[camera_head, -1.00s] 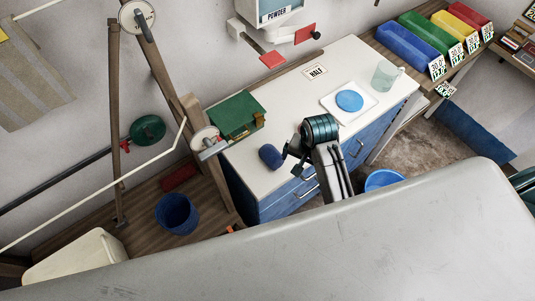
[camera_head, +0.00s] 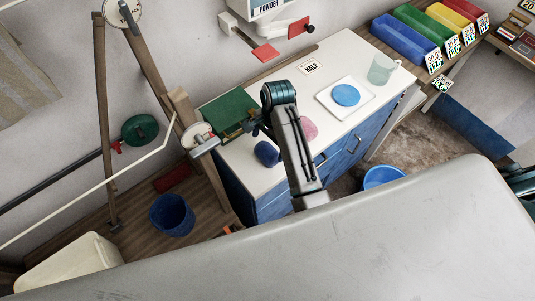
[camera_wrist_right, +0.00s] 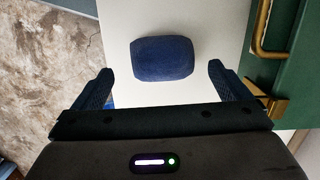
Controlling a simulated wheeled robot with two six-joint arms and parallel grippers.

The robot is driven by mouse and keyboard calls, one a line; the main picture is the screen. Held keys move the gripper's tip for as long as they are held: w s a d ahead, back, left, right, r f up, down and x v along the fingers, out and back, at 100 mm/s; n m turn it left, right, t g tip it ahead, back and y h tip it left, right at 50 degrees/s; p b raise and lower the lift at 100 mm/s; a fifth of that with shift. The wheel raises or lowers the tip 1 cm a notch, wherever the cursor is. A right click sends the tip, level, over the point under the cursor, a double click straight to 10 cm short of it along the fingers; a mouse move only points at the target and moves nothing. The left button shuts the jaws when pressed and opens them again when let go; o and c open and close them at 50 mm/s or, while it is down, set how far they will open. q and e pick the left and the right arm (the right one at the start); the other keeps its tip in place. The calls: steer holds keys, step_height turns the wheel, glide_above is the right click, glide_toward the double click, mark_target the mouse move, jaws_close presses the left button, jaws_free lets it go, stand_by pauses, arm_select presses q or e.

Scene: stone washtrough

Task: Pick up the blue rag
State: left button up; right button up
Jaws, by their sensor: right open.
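The blue rag (camera_head: 267,153) is a dark blue rounded lump on the white counter top near its front left edge. In the right wrist view the rag (camera_wrist_right: 162,58) lies just ahead of the fingertips, centred between them and apart from both. My right gripper (camera_head: 252,128) is over the counter, behind the rag and beside the green box. Its jaws (camera_wrist_right: 160,72) are open and empty. My left gripper is not in view.
A green-roofed box (camera_head: 228,112) stands close to the right gripper. A pink lump (camera_head: 308,128) lies beside my right arm. A blue disc (camera_head: 346,95) on a white plate and a clear cup (camera_head: 382,69) are further right. A blue bucket (camera_head: 172,214) stands lower left.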

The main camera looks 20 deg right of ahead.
mark_target(268, 149)
steer(key=shift+a+f+p, duration=0.15)
steer(key=shift+f+p, duration=0.4)
steer(key=shift+f, duration=0.1)
step_height(268, 149, down, 4)
steer(key=shift+s+a+r+p, duration=0.1)
steer(key=shift+r+p, duration=0.15)
steer(key=shift+p, duration=0.55)
steer(key=shift+a+f, duration=0.1)
steer(key=shift+f, duration=0.35)
steer(key=shift+c, duration=0.5)
steer(key=c, duration=1.1)
